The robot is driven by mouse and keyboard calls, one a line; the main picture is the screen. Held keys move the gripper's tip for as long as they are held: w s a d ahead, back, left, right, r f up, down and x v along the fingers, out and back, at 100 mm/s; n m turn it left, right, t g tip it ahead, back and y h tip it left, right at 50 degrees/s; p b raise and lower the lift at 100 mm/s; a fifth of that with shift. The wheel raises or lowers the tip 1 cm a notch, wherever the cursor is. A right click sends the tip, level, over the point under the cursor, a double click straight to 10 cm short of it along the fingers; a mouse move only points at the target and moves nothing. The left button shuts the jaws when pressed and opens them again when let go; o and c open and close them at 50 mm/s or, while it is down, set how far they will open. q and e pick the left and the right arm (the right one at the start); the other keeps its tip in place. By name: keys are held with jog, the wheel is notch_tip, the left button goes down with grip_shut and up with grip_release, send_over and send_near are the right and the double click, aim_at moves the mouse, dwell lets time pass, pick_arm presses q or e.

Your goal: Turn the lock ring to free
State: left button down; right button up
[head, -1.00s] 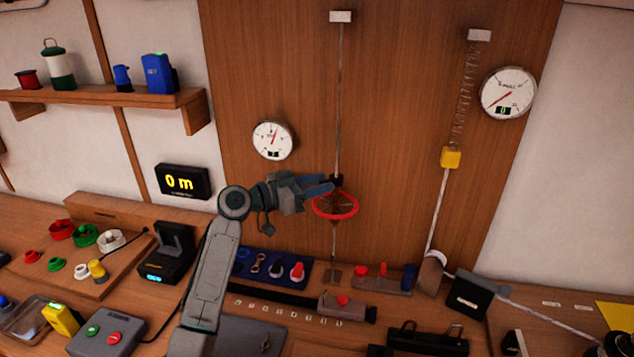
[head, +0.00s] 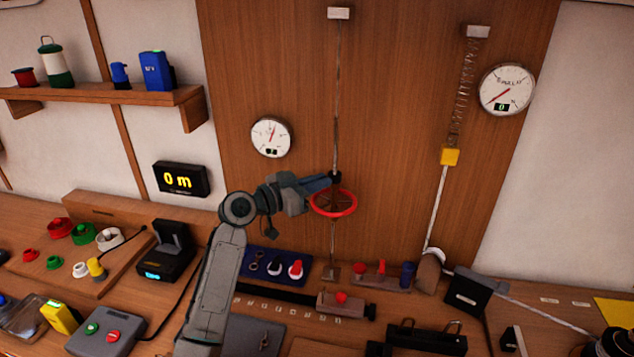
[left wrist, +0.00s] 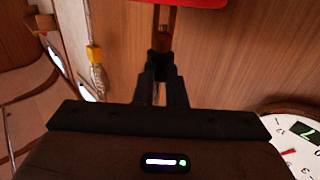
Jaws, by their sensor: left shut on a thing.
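The red handwheel (head: 334,203) sits on a thin upright rod (head: 336,100) in front of the wood panel. A small black collar (head: 336,175), which looks like the lock ring, is on the rod just above the wheel. My left gripper (head: 328,181) reaches it from the left and is shut on it. In the left wrist view the fingers (left wrist: 161,82) close around the dark collar (left wrist: 160,62), and part of the red wheel (left wrist: 185,3) shows at the top edge. The collar's marks cannot be made out. My right gripper is not in view.
A round dial (head: 271,137) hangs left of the rod and a larger dial (head: 507,90) at the right. A spring with a yellow block (head: 450,157) hangs right of the wheel. The bench below holds a blue tray (head: 262,266) and several devices.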

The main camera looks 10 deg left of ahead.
pick_arm(q)
jog(key=c, duration=1.5)
grip_release()
jog(key=shift+s+a+f, duration=0.15)
jog(key=shift+s+a, duration=0.05)
jog(key=shift+a, duration=0.05)
jog(key=shift+b+v, duration=2.65)
jog(key=shift+v, duration=2.5)
jog(key=shift+d, duration=0.1)
